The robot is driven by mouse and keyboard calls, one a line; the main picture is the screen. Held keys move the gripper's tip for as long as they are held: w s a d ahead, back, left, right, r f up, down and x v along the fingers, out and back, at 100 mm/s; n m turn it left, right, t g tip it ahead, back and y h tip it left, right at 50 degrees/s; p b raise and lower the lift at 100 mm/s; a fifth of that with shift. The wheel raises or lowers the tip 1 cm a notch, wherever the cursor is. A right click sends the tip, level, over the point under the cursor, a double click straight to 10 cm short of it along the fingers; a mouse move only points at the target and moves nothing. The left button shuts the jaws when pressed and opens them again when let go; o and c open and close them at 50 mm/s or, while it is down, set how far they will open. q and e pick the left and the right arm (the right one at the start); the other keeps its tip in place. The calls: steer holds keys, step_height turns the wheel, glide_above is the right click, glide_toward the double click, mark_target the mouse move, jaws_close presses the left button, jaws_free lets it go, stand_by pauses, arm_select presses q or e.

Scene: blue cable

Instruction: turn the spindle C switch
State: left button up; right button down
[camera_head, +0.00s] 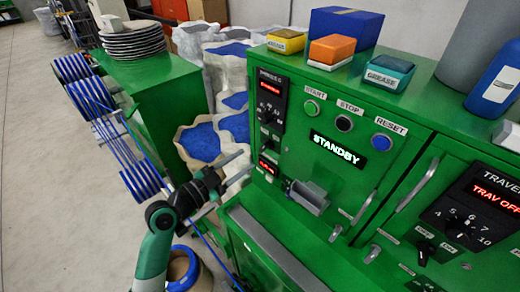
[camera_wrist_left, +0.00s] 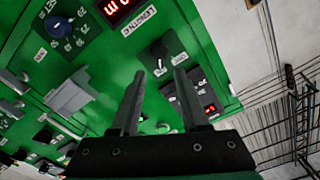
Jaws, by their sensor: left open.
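A black rotary switch (camera_wrist_left: 158,55) sits on the green cabinet front. In the wrist view it lies just beyond and between the tips of my left gripper (camera_wrist_left: 160,73), which is open and empty. I cannot tell if the fingers touch it. A plate reading LENGTH C and a red display (camera_wrist_left: 118,8) are beside it. In the head view my left gripper (camera_head: 243,165) reaches from the left to the cabinet's left panel column, which has a dial (camera_head: 270,105), a small black switch (camera_head: 270,143) and red displays. The switch labels are too small to read. My right gripper is not visible.
A grey box-like fitting (camera_head: 309,196) juts from the cabinet front near my left gripper. Blue cable (camera_head: 135,165) on reels and sacks of blue granules (camera_head: 200,142) stand to the left.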

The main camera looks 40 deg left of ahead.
mark_target(263, 148)
arm_select(q)
steer(key=w, duration=0.7)
steer(key=shift+w+d, duration=0.1)
steer(key=shift+w, duration=0.05)
jaws_close()
